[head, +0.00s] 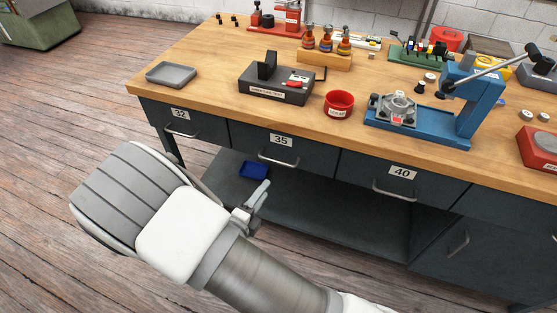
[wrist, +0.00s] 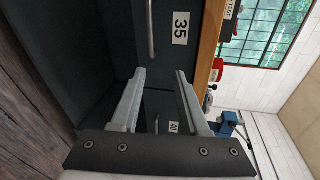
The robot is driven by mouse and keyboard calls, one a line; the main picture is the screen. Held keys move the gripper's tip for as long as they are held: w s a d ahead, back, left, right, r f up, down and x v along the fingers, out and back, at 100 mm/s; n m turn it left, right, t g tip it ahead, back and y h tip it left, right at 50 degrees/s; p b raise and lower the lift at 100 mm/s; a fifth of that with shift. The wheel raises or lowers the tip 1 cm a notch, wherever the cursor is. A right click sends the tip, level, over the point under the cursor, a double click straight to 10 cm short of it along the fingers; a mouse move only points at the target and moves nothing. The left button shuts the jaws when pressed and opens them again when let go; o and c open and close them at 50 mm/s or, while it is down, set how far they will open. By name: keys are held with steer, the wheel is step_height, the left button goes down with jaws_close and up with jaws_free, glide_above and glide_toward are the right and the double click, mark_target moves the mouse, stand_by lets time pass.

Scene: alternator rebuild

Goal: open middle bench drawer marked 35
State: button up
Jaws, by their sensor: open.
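The middle bench drawer marked 35 (head: 316,158) is a dark grey front under the wooden worktop, flush with its neighbours and shut. Its silver bar handle (head: 277,161) sits below the white 35 label (head: 281,140). In the wrist view the handle (wrist: 151,30) and label (wrist: 180,28) appear sideways at the top. My gripper (head: 254,199) is in front of the bench and below the handle in the head view. In the wrist view my gripper (wrist: 160,74) is open and empty, its fingers apart from the handle.
Drawer 32 (head: 205,128) is at left and drawer 40 (head: 425,188) at right, both shut. A blue tray (head: 254,170) shows under the bench near my gripper. The worktop holds a grey tray (head: 171,74), a red cup (head: 339,104) and a blue press (head: 470,105).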

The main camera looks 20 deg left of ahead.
steer(key=a+f+n+y, duration=0.1)
steer(key=a+f+n, duration=0.1)
steer(key=b, duration=0.2)
glide_toward(278, 161)
steer(key=x, duration=1)
steer(key=shift+f, duration=0.3)
jaws_close()
stand_by(0.8)
